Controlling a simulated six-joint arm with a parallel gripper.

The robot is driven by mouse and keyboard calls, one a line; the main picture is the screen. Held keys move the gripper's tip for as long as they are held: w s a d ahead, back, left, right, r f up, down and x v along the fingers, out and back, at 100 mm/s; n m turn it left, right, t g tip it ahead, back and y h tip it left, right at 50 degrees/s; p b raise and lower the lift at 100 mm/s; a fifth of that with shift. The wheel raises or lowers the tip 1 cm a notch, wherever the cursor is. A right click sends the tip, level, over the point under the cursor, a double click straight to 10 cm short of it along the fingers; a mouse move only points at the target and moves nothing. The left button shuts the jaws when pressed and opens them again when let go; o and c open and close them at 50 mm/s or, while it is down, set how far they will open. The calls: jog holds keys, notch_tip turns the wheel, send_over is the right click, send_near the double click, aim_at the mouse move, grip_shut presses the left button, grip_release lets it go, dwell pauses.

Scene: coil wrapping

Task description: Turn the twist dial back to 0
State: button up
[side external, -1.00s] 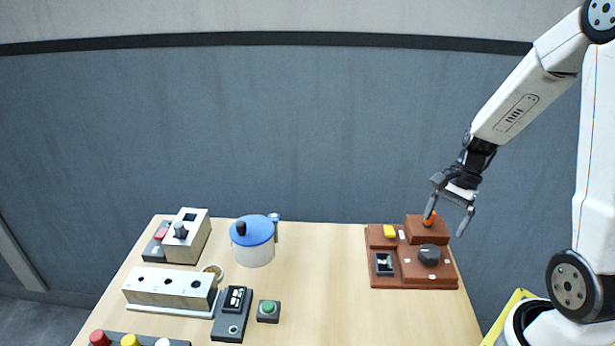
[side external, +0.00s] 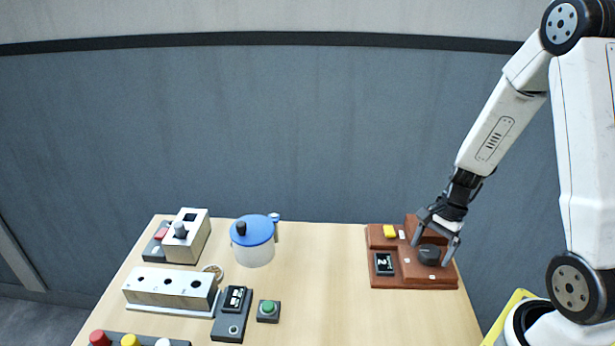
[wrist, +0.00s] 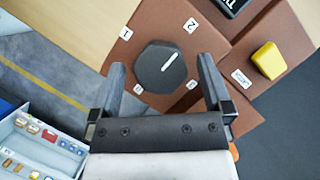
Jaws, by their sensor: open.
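The twist dial (side external: 429,254) is a black six-sided knob on the brown stepped panel (side external: 412,282). In the wrist view the dial (wrist: 152,72) has a white pointer line aimed at the upper-right label (wrist: 190,25). Small white labels surround it; their figures are hard to read. My gripper (side external: 430,252) is open and low over the panel. In the wrist view my gripper (wrist: 162,65) has one finger on each side of the dial, with a visible gap on both sides.
A small black display (side external: 384,263) and a yellow button (side external: 389,231) are on the same panel. A raised block stands behind the dial, with an orange part (wrist: 233,150) close to my gripper. Left are a blue-lidded pot (side external: 253,246) and several control boxes. The table's middle is clear.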

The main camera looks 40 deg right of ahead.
jog(key=c, duration=1.2)
